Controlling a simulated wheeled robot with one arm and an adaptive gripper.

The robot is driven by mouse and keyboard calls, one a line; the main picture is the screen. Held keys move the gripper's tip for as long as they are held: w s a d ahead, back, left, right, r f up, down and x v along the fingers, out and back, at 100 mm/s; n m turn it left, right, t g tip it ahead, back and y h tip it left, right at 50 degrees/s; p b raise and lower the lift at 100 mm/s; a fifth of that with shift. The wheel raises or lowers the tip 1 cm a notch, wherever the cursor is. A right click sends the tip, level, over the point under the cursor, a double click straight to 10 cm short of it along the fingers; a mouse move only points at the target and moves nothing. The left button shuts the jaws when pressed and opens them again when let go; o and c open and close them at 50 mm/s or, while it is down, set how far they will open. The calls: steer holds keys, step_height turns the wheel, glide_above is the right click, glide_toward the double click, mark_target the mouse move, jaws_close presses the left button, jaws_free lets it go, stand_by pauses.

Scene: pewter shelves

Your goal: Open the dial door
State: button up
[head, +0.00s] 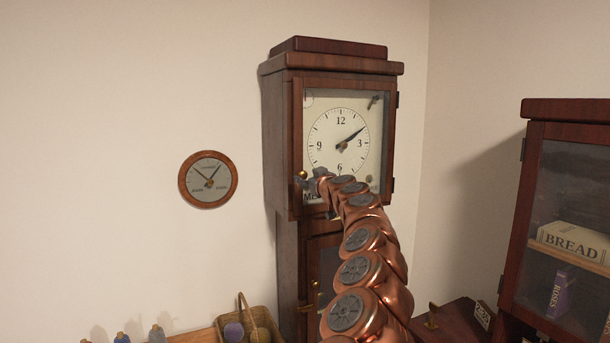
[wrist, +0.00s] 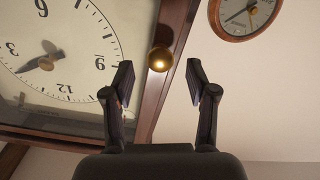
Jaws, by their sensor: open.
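The dial door (head: 298,130) is the wood-framed glass front of the tall clock's hood, and it looks shut. The clock face (head: 340,140) shows behind its glass. A round brass knob (head: 302,175) sits low on the door's left frame, and hinges show on the right side. In the wrist view the knob (wrist: 160,59) lies beyond and between the fingertips of my gripper (wrist: 158,85). The fingers are spread wide and hold nothing. In the head view my gripper (head: 318,180) is beside the knob, partly hidden by my arm.
A round wall dial (head: 208,180) hangs left of the clock. A lower clock door (head: 325,265) is partly behind my arm. A wicker basket (head: 247,320) stands below left. A glass-fronted cabinet (head: 527,190) with books stands at right.

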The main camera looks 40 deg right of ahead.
steer(key=shift+p+x, duration=0.45)
steer(key=shift+x, duration=0.65)
steer(key=shift+w, duration=0.15)
steer(key=shift+c, duration=0.4)
jaws_close()
